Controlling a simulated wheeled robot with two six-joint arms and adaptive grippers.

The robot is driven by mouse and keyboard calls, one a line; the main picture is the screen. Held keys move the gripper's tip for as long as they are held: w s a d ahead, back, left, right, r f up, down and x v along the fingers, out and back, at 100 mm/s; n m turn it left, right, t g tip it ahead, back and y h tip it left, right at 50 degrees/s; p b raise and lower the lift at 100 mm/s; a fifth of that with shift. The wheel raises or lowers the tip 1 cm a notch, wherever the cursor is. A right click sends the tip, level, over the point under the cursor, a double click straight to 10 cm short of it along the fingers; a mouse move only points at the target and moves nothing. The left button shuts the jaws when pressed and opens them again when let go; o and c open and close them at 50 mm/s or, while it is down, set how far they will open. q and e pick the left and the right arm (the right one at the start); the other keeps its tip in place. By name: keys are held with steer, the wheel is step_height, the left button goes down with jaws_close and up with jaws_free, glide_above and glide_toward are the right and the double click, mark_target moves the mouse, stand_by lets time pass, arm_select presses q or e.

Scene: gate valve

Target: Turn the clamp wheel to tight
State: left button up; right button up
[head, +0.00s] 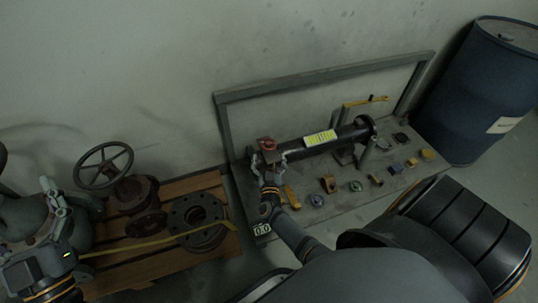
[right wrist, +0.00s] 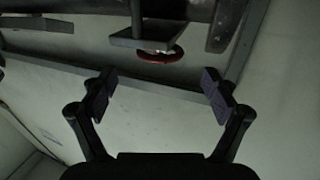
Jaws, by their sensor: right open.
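The red clamp wheel (head: 267,144) sits at the left end of a dark pipe (head: 345,135) on the bench. In the right wrist view it shows as a thin red ring (right wrist: 157,57) below a dark plate (right wrist: 148,38). My right gripper (head: 270,159) is open just in front of the wheel. In the right wrist view its two fingertips (right wrist: 158,88) are wide apart with nothing between them, and the ring lies beyond them, near the middle. My left gripper (head: 54,199) is at the far left, near the valve; its jaw opening is unclear.
Small parts, including a green ring (head: 355,186), lie on the bench (head: 335,203). A grey frame (head: 320,81) stands behind the pipe. A gate valve handwheel (head: 103,165) and a flange (head: 197,213) are on a wooden pallet (head: 205,181). A blue drum (head: 478,92) stands right.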

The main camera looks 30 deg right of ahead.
steer(key=v, duration=0.5)
steer(key=shift+s+a, duration=0.1)
steer(key=shift+s, duration=0.05)
